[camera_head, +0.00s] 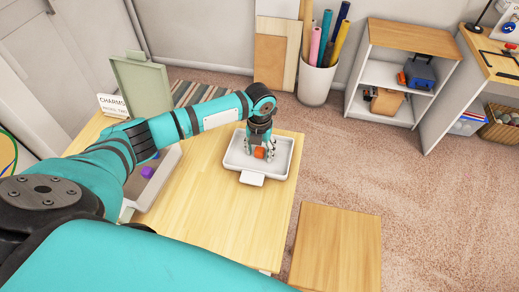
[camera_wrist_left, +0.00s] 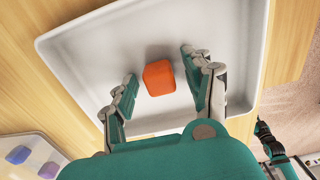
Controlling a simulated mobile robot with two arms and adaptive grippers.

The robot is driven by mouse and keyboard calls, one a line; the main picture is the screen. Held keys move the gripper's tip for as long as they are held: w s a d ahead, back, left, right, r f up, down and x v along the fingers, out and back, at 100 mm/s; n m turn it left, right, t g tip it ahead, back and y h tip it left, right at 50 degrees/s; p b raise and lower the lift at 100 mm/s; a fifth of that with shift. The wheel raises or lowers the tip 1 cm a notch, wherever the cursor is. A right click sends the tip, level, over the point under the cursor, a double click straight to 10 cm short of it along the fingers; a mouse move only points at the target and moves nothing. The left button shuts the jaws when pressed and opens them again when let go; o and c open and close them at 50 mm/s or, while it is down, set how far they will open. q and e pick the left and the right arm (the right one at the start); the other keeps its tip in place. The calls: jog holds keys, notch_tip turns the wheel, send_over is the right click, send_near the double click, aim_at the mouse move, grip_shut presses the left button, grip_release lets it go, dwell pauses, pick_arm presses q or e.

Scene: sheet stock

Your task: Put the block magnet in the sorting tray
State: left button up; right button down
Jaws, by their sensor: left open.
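An orange block (camera_head: 259,153), which looks like the block magnet, is in a shallow white tray (camera_head: 285,160) on the wooden table. The wrist view shows the block (camera_wrist_left: 159,78) near the middle of the tray floor (camera_wrist_left: 85,50). My left gripper (camera_head: 260,149) reaches down into the tray. Its fingers stand apart on either side of the block, with gaps visible in the wrist view, so it is open and not holding it. I cannot tell which container is the sorting tray.
A grey lidded box (camera_head: 165,168) with purple and blue pieces stands left on the table, partly behind my arm. A "CHARMS" sign (camera_head: 112,104) is behind it. A lower wooden surface (camera_head: 337,250) lies right of the table. Shelves (camera_head: 400,75) and a bin of rolls (camera_head: 316,82) stand behind.

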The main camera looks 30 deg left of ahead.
aim_at(259, 150)
pick_arm(q)
jog(key=shift+r, duration=0.65)
notch_tip(259, 150, up, 11)
jog(key=b, duration=0.2)
